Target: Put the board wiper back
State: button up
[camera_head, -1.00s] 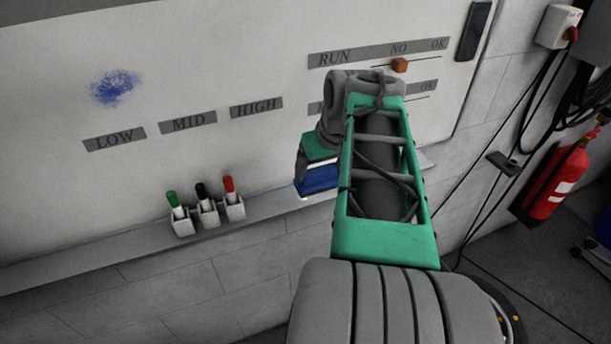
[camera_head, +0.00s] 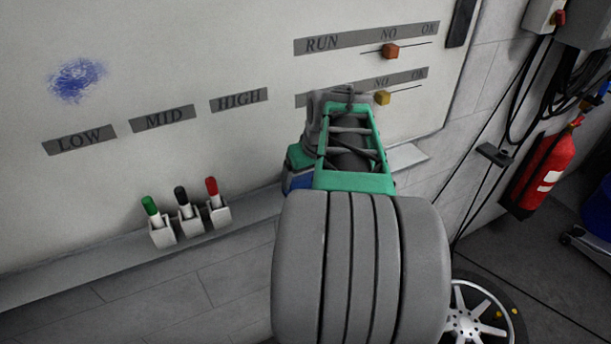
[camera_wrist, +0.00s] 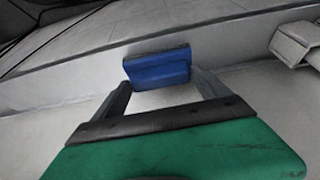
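The blue board wiper (camera_wrist: 157,68) shows in the wrist view between my two fingertips, with a finger against each end. My gripper (camera_wrist: 160,80) is shut on it. In the head view only part of the blue wiper (camera_head: 298,183) shows, low beside my green gripper body (camera_head: 299,158), close to the ledge (camera_head: 95,262) under the whiteboard (camera_head: 200,60). My arm hides the rest, and I cannot tell whether the wiper touches the ledge.
Green, black and red markers stand in holders (camera_head: 190,224) on the ledge, left of my gripper. A blue scribble (camera_head: 77,79) is on the board. Orange (camera_head: 391,51) and yellow (camera_head: 382,97) sliders sit above my arm. A fire extinguisher (camera_head: 545,170) hangs at right.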

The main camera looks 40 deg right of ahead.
jog(key=shift+o, duration=1.3)
jog(key=shift+r, duration=0.1)
jog(key=v, duration=1.2)
jog(key=w+a+f+n+y, duration=0.1)
jog(key=w+a+f, duration=0.1)
jog(key=a, duration=0.4)
jog(key=w+a+f, duration=0.2)
jog(key=a, duration=0.4)
jog(key=s+a+f+n, duration=0.1)
jog(key=s+a+f, duration=0.1)
jog(key=a+f, duration=0.2)
jog(key=s+a+f+n, duration=0.1)
jog(key=a+f, duration=0.4)
jog(key=a, duration=0.5)
jog(key=shift+s, duration=0.6)
jog(key=shift+a, duration=0.1)
